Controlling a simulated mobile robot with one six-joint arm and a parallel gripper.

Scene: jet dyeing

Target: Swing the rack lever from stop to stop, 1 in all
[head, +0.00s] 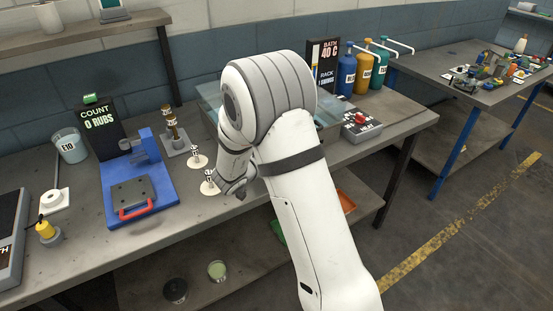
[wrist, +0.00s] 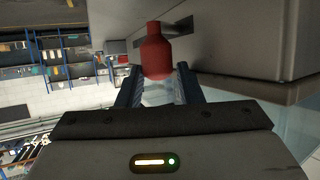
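In the wrist view, a red knob (wrist: 156,52), apparently the rack lever's handle, lies between and slightly beyond the tips of my gripper (wrist: 158,72). The two dark fingers are apart, with a narrow gap visible on the knob's right side. The knob sits close to the left fingertip; I cannot tell whether they touch. In the head view my arm covers most of the glass bath (head: 207,96), and the lever and my gripper's fingers are hidden. The dark display (head: 322,65) behind the bath reads BATH 40 C and RACK, with a swing count too small to read surely.
A control box with a red button (head: 360,127) stands right of my arm. Blue, yellow and teal pump bottles (head: 363,70) stand behind it. A blue rub tester (head: 138,190), a counter display (head: 98,122) and small pale discs (head: 197,161) are on the bench at left.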

